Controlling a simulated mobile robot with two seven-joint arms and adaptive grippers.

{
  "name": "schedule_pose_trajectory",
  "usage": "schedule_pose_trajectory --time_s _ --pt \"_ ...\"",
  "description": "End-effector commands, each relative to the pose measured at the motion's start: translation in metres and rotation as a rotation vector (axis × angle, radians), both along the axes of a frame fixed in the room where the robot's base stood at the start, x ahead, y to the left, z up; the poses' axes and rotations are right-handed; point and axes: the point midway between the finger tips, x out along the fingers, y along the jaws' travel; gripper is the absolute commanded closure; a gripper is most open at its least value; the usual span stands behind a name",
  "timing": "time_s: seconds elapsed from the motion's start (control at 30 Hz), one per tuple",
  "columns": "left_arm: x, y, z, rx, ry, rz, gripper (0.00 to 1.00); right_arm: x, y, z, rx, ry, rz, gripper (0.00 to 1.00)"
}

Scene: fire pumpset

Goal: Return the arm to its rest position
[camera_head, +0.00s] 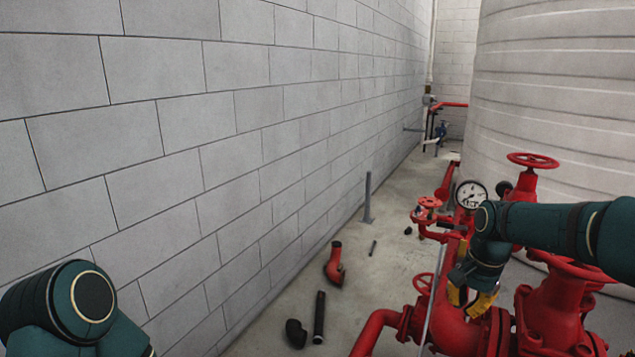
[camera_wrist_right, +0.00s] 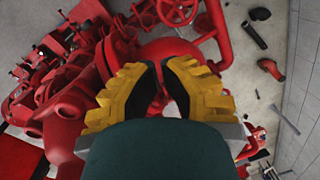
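My right arm (camera_head: 550,228) reaches in from the right, over the red pumpset pipework. My right gripper (camera_head: 469,300) points down above a red pipe elbow, with its yellow fingers apart. In the right wrist view the gripper (camera_wrist_right: 162,88) shows a gap between its black pads, with nothing held. A red pipe (camera_wrist_right: 165,52) lies behind the fingers; whether they touch it I cannot tell. My left arm (camera_head: 75,305) shows only as a dark green link at the lower left; its gripper is out of view.
A red handwheel (camera_head: 533,160), a pressure gauge (camera_head: 471,195) and a red valve body (camera_head: 555,305) crowd around the right arm. A grey block wall (camera_head: 200,130) runs along the left. A red elbow (camera_head: 334,265) and a black pipe (camera_head: 319,318) lie on the floor.

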Motion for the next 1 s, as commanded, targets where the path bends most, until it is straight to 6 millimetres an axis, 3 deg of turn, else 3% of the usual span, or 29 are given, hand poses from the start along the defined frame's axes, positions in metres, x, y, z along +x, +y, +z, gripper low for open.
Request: schedule_pose_trajectory --time_s 0.03,0.27,0.4,0.53,0.7,0.8,0.87,0.9,1.0 --pt "-0.001 0.001 -0.01 0.001 0.002 0.002 0.53 0.0 0.017 -0.04 0.019 -0.002 0.058 1.0" --pt "-0.002 0.0 -0.035 0.005 0.006 0.002 0.53 -0.019 0.086 -0.183 0.1 -0.073 0.294 1.0" --pt "-0.003 0.0 -0.052 0.006 0.008 0.001 0.53 -0.054 0.128 -0.263 0.143 -0.123 0.419 1.0" --pt "-0.004 -0.001 -0.069 0.008 0.01 0.001 0.53 -0.101 0.164 -0.329 0.169 -0.172 0.524 1.0" --pt "-0.005 -0.001 -0.085 0.01 0.013 0.0 0.53 -0.162 0.193 -0.38 0.173 -0.224 0.631 1.0" --pt "-0.005 -0.002 -0.09 0.01 0.013 -0.001 0.53 -0.186 0.2 -0.393 0.164 -0.245 0.671 1.0" --pt "-0.005 -0.002 -0.092 0.011 0.013 -0.001 0.53 -0.194 0.203 -0.397 0.159 -0.254 0.686 0.95" --pt "-0.005 -0.002 -0.093 0.011 0.013 -0.001 0.53 -0.199 0.204 -0.399 0.157 -0.257 0.693 1.0" --pt "-0.005 -0.002 -0.093 0.011 0.013 -0.001 0.53 -0.202 0.205 -0.399 0.153 -0.263 0.7 1.0"
